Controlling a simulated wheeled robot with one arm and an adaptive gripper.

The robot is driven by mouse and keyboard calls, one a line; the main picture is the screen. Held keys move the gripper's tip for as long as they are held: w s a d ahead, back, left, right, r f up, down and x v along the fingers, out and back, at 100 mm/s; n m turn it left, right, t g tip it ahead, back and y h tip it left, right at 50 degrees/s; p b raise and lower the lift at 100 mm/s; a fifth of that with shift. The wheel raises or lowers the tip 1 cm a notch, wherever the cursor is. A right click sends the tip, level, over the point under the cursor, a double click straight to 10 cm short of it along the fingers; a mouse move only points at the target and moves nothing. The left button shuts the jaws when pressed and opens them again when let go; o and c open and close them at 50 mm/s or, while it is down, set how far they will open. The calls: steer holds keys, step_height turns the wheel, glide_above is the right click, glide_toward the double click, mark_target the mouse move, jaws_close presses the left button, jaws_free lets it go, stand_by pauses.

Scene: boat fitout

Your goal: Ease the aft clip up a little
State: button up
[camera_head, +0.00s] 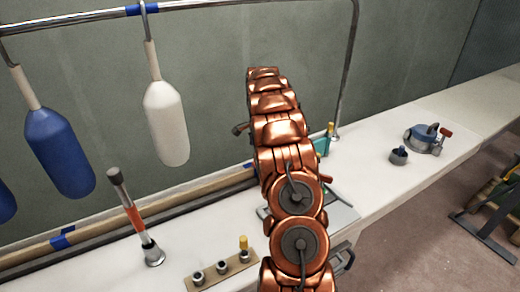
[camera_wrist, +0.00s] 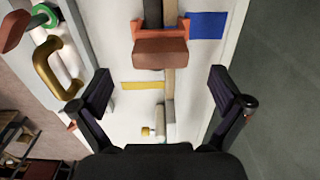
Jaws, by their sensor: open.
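In the wrist view, an orange-red clip (camera_wrist: 137,30) with a brown block-shaped front (camera_wrist: 160,53) sits across a wooden batten (camera_wrist: 169,95) and a dark strip. Blue tape (camera_wrist: 207,25) lies right of it and yellow tape (camera_wrist: 142,86) below left. No label shows whether this is the aft clip. My gripper (camera_wrist: 164,90) is open and empty, its fingers wide apart on either side of the batten, below the clip in the picture. In the head view my copper arm hides the clip and most of the gripper.
Blue (camera_head: 60,152) and white (camera_head: 166,124) fenders hang from a metal rail (camera_head: 70,21). A lever (camera_head: 134,215) and a socket board (camera_head: 221,270) stand on the white bench (camera_head: 95,272).

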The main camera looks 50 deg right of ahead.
steer(key=shift+f+p, duration=1.05)
steer(key=shift+f, duration=2.7)
steer(key=c, duration=1.6)
steer(key=shift+o, duration=0.2)
steer(key=shift+r, duration=0.7)
steer(key=o, duration=1.6)
steer(key=shift+c, duration=0.2)
step_height(320, 180, up, 11)
steer(key=shift+f, duration=0.1)
steer(key=shift+r, duration=0.55)
